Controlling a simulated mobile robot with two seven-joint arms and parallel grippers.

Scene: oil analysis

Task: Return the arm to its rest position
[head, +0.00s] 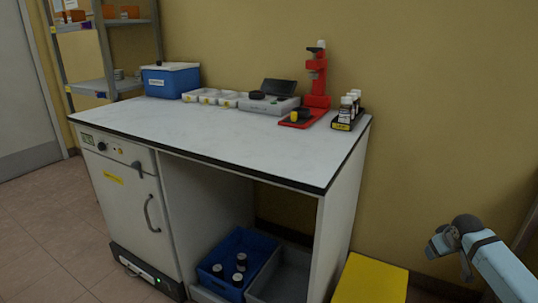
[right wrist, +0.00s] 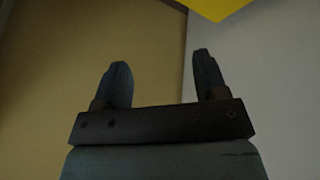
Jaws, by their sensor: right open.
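My right arm (head: 485,260) comes in at the lower right of the head view, beside the bench and clear of it. In the right wrist view my right gripper (right wrist: 160,85) has its two dark fingers spread apart, with nothing between them. Behind the fingers are a tan surface and a grey surface, with a yellow corner at the top. The fingertips cannot be made out clearly in the head view. My left gripper does not show in either view.
The white bench (head: 215,130) holds a blue box (head: 170,82), white trays, a scale, a red stand (head: 317,80) and a black vial rack (head: 345,122). Below are a blue crate (head: 232,252) with bottles and a grey crate (head: 280,275). A yellow box (head: 372,280) stands near my arm.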

